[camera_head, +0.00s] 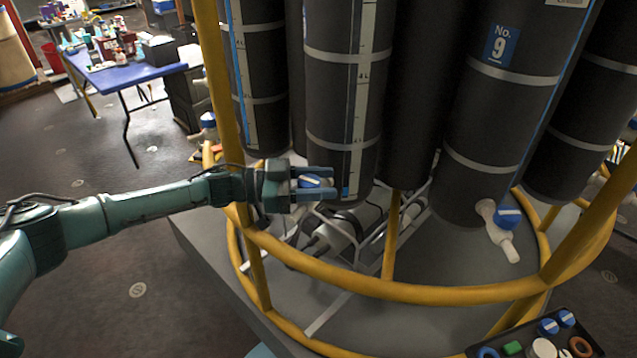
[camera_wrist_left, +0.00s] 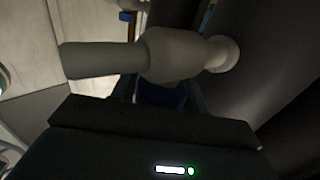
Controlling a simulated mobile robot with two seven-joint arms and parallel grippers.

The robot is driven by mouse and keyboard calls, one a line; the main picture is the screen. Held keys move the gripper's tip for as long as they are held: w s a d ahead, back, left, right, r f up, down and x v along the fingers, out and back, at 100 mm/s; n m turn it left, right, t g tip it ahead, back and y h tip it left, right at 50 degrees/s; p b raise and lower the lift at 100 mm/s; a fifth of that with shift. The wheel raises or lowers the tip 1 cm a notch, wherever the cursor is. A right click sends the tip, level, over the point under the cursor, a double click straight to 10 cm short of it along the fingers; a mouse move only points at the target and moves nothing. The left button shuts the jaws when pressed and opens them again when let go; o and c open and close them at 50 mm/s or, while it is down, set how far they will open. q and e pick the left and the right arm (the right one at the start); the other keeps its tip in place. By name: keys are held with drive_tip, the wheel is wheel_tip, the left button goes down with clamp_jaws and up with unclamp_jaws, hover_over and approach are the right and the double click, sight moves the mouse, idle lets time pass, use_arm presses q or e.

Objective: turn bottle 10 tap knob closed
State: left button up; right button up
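The blue tap knob (camera_head: 311,181) with a white stripe sits low on a dark bottle (camera_head: 343,95) with a litre scale; no number on this bottle is readable. My left gripper (camera_head: 318,184) reaches in from the left, with one finger above and one below the knob. In the left wrist view the dark blue knob (camera_wrist_left: 162,95) fills the gap between the fingers, so the gripper looks shut on it. The pale tap body (camera_wrist_left: 180,55) and spout show beyond it. My right gripper is in neither view.
Yellow rails (camera_head: 390,287) curve around the bottle rack just below my left gripper. Bottle No. 9 (camera_head: 500,110) stands to the right with its own blue tap knob (camera_head: 508,217). A black tray (camera_head: 540,340) of parts is at the lower right. A blue table (camera_head: 130,75) stands far left.

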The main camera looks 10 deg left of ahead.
use_arm(q)
drive_tip(key=o, duration=0.3)
drive_tip(key=shift+f, duration=0.1)
drive_tip(key=shift+a, duration=0.25)
drive_tip(key=b+v, duration=0.3)
drive_tip(key=v, duration=0.9)
drive_tip(key=shift+s+a, duration=0.2)
drive_tip(key=shift+a, duration=0.15)
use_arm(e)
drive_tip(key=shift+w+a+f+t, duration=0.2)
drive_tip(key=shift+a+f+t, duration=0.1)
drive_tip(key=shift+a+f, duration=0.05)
use_arm(q)
drive_tip(key=shift+a, duration=0.1)
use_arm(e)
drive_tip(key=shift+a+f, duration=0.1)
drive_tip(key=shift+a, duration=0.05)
